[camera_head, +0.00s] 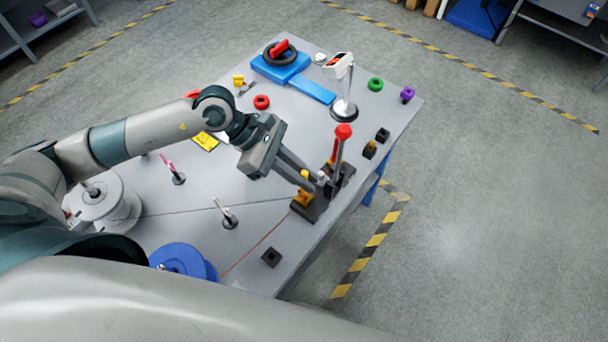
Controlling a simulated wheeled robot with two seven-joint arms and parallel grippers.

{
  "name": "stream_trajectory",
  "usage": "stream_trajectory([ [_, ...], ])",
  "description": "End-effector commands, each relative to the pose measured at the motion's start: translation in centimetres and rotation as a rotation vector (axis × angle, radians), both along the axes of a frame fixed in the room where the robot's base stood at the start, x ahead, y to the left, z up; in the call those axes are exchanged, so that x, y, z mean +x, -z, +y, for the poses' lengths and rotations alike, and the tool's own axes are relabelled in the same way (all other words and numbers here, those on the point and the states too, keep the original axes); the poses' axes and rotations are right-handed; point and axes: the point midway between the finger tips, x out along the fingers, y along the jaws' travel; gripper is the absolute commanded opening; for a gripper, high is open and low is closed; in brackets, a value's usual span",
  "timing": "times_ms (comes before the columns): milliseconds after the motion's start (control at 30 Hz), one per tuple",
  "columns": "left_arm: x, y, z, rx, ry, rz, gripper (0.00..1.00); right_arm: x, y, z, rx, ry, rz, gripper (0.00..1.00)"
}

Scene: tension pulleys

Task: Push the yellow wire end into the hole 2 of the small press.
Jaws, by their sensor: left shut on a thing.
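The small press stands at the table's right edge, with a dark base (311,211) and an upright lever topped by a red knob (343,131). My left gripper (312,182) reaches in from the left, its fingers pointing down to the right at the press. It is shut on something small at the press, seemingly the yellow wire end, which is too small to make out. The holes are too small to tell apart. My right gripper is out of view.
A white spool (107,205) and blue spool (181,261) stand at the table's near left. Thin wires cross the table past a small post (228,219). A white stand (345,91) and blue block (281,67) are at the back. Small black blocks (370,150) lie right of the press.

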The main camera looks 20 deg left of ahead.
Motion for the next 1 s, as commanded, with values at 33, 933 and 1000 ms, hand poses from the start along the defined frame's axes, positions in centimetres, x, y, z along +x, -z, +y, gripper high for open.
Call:
stream_trajectory([
  [33, 0.0, 0.1, 0.0, 0.0, 0.0, 0.0, 0.0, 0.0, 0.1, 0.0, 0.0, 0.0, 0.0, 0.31],
  [933, 0.0, 1.0, 0.0, 0.0, 0.0, 0.0, 0.0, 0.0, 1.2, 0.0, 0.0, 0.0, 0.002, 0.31],
  [1000, 0.0, 1.0, 0.0, 0.0, 0.0, 0.0, 0.0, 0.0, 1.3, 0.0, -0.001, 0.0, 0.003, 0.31],
])
